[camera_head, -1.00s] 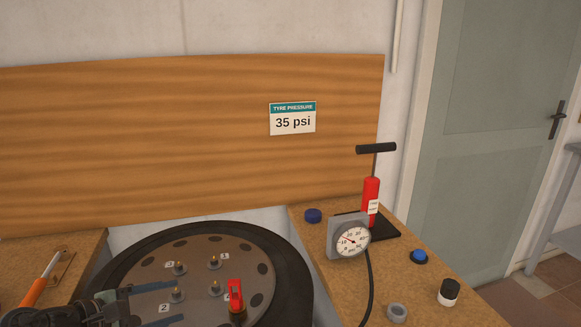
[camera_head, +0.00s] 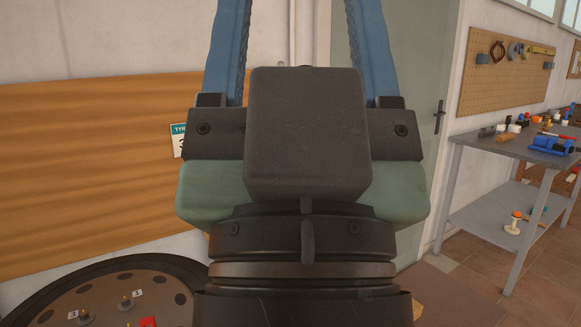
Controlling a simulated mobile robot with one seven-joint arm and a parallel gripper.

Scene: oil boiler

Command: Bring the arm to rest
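My gripper (camera_head: 300,35) is raised close in front of the camera and fills the middle of the view. Its two blue fingers point up and stand wide apart, with nothing seen between them. The fingertips are cut off by the top edge. The gripper body hides the pump, the gauge and most of the right part of the bench.
The wheel (camera_head: 68,295) with numbered studs lies at the lower left, and part of a red piece (camera_head: 148,322) shows on it. A wooden board (camera_head: 85,165) stands behind. A grey workbench (camera_head: 520,150) with tools is at the right, below a pegboard (camera_head: 505,72).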

